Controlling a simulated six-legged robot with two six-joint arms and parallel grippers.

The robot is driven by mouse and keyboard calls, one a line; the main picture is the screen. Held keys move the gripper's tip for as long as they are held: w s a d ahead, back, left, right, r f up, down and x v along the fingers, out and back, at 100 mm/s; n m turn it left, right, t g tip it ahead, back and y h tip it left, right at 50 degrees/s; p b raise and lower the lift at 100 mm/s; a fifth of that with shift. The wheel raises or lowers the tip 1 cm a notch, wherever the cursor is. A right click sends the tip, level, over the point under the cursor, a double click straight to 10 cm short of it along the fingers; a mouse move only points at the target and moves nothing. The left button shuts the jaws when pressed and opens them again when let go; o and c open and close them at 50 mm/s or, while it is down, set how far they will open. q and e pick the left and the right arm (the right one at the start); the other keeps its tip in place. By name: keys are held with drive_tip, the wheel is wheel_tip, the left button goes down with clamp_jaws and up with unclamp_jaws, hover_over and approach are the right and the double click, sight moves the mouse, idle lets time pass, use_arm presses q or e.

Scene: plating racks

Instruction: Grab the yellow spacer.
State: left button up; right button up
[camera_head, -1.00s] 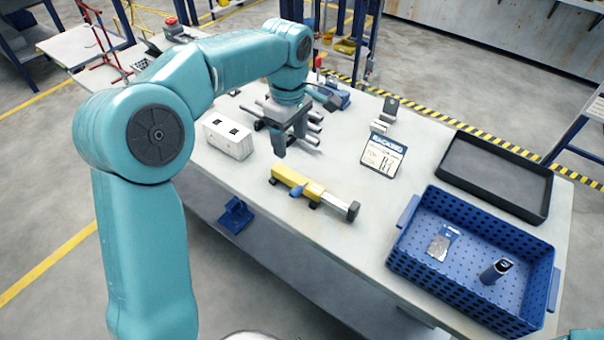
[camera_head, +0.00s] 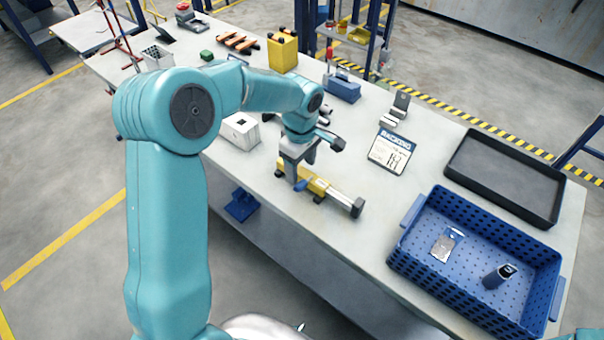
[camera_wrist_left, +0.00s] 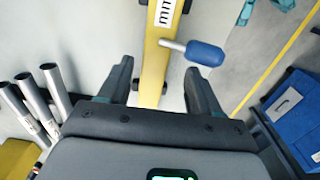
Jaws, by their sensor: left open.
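The yellow spacer (camera_head: 318,187) lies on the grey table, with a blue-handled lever on its side and a grey cylindrical end pointing right. My left gripper (camera_head: 298,180) is over its left part, pointing down. In the left wrist view the spacer's yellow bar (camera_wrist_left: 156,70) runs between the two open fingers (camera_wrist_left: 158,85), with a gap on each side. The blue handle (camera_wrist_left: 205,53) sticks out to the right, beyond the right fingertip. The gripper hides part of the spacer in the head view. My right gripper is not in view.
A white box (camera_head: 240,131) stands left of the gripper. Metal tubes (camera_wrist_left: 35,100) lie near the left finger in the wrist view. A blue crate (camera_head: 408,265), a black tray (camera_head: 450,178) and a sign card (camera_head: 391,151) are to the right.

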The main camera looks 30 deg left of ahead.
sight(302, 171)
use_arm(q)
drive_tip(key=f, duration=0.1)
drive_tip(key=w+f, duration=0.1)
drive_tip(key=f, duration=0.1)
drive_tip(key=shift+f+p, duration=0.1)
drive_tip(key=shift+p, duration=0.25)
drive_tip(key=shift+s+f, duration=0.1)
drive_tip(key=shift+f, duration=0.3)
drive_tip(key=shift+s, duration=0.15)
drive_tip(key=shift+f, duration=0.1)
drive_tip(key=c, duration=1)
clamp_jaws()
